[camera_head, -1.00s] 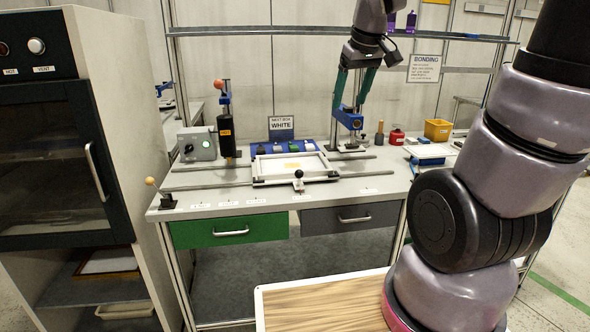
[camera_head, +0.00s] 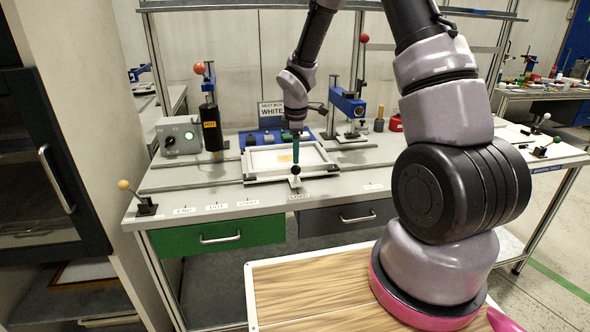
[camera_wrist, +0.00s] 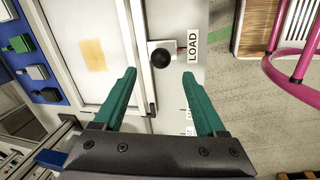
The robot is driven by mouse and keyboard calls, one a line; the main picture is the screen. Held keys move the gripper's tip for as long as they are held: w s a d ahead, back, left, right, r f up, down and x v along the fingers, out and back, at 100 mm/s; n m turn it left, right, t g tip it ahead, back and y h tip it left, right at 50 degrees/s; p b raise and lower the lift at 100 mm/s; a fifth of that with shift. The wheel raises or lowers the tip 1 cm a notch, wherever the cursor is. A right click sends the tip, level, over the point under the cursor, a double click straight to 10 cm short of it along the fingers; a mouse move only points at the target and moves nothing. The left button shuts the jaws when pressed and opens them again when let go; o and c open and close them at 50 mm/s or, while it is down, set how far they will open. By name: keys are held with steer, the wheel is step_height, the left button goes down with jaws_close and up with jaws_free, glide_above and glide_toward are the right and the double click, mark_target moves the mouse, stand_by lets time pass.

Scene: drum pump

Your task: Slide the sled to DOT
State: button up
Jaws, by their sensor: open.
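The sled (camera_head: 318,172) is a white rectangular frame on rails on the bench. A black ball knob (camera_wrist: 160,57) stands on its front tab, level with the LOAD label (camera_wrist: 193,47). My gripper (camera_wrist: 160,75) is open; the knob shows just beyond and between its green fingertips, with gaps at both sides. In the head view my gripper (camera_head: 296,160) points down over the sled's front, near the knob, seen edge-on. A label that seems to read DOT (camera_head: 216,207) is on the front edge, left of the LOAD label (camera_head: 299,196).
A black cylinder marked HOT (camera_head: 210,127) stands left of the sled, near a grey control box (camera_head: 178,136). A blue press (camera_head: 346,102) stands behind right. A ball-topped lever (camera_head: 137,197) is at the front left corner. The front strip is clear.

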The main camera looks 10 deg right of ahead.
mark_target(296, 166)
steer(key=f, duration=0.2)
steer(key=w+f, duration=0.1)
steer(key=f, duration=0.5)
steer(key=shift+w+d+f, duration=0.15)
steer(key=shift+w+f, duration=0.1)
jaws_close()
stand_by(1.0)
